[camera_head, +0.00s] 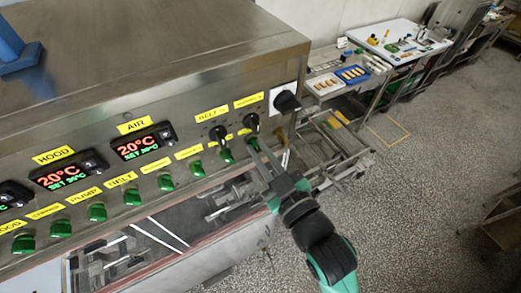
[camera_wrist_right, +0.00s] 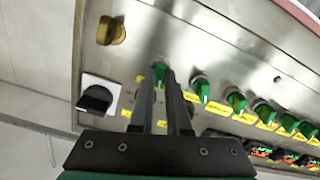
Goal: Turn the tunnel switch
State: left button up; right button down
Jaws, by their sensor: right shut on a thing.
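A row of green rotary switches with yellow labels runs along the front of the steel machine panel (camera_head: 200,100). My right gripper (camera_head: 257,150) is at the right end of this row, with its two fingers shut on the last green switch (camera_head: 254,141). In the right wrist view the tips of the right gripper (camera_wrist_right: 166,77) are close together at that green switch (camera_wrist_right: 159,70), and the fingers partly hide it. Its label is too small and covered to read, so I cannot tell whether it is the tunnel switch. My left gripper is not in view.
Two black knobs (camera_head: 251,122) sit above the row's right end, and a large black switch on a white plate (camera_head: 287,101) is at the panel's right edge. Red-digit displays (camera_head: 143,142) are to the left. A blue object (camera_head: 12,45) stands on the machine top.

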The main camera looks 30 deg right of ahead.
jog(key=shift+f+n, duration=0.1)
jog(key=shift+n, duration=1.2)
jog(key=c, duration=0.9)
grip_release()
